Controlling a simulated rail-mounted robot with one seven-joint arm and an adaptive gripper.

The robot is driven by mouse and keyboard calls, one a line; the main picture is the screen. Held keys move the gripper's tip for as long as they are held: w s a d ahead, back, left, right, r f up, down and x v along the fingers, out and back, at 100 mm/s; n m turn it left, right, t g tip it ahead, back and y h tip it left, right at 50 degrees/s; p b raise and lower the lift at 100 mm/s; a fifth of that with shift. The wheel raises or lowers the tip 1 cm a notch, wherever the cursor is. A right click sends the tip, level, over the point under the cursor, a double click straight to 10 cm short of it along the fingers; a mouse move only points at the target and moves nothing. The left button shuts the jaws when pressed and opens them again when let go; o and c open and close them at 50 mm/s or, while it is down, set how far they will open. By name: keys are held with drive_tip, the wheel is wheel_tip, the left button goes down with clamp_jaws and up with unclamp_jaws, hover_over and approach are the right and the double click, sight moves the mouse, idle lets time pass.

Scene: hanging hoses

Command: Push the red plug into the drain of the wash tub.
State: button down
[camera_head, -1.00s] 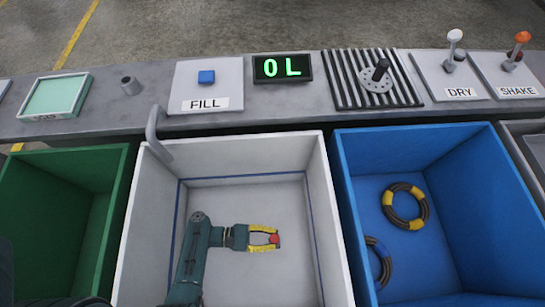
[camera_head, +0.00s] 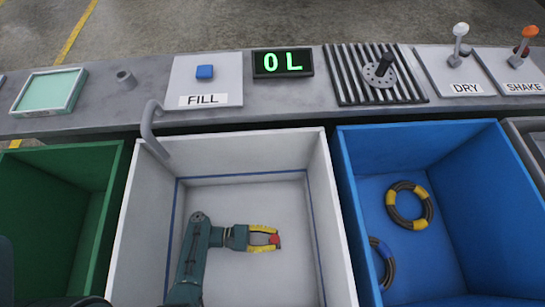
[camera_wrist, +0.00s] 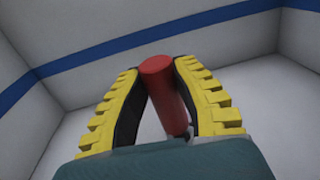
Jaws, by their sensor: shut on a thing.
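The red plug (camera_wrist: 160,80) is a red cylinder between the two yellow-and-black fingers of my gripper (camera_wrist: 158,85) in the wrist view. In the head view the red plug (camera_head: 275,240) shows at the fingertips of my gripper (camera_head: 270,239), which is shut on it. The plug and gripper are inside the white wash tub (camera_head: 322,200), over its floor. How far the plug is above the floor I cannot tell. I cannot make out the drain in either view; it may be hidden under the gripper or arm.
A blue tub (camera_head: 440,165) with coiled hoses (camera_head: 409,206) stands right of the wash tub. A green tub (camera_head: 60,170) is on the left. A grey spout (camera_head: 150,130) bends over the back left rim. The counter behind carries a FILL button (camera_head: 205,72) and a display (camera_head: 283,63) reading 0 L.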

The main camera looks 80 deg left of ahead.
drive_tip(key=shift+a+f+b, duration=0.15)
drive_tip(key=shift+f+b, duration=0.4)
drive_tip(key=shift+f, duration=0.05)
drive_tip(key=shift+a+f+b, duration=0.15)
drive_tip(key=shift+f+b, duration=0.35)
drive_tip(key=shift+f, duration=0.1)
drive_tip(key=c, duration=0.8)
unclamp_jaws()
drive_tip(key=shift+d, duration=0.1)
drive_tip(key=shift+s, duration=0.1)
drive_tip(key=s, duration=0.3)
drive_tip(key=s+a, duration=0.1)
drive_tip(key=s, duration=0.2)
drive_tip(key=shift+s+a+r, duration=0.1)
drive_tip(key=shift+s+a, duration=0.1)
drive_tip(key=shift+s, duration=0.1)
drive_tip(key=shift+a+r, duration=0.1)
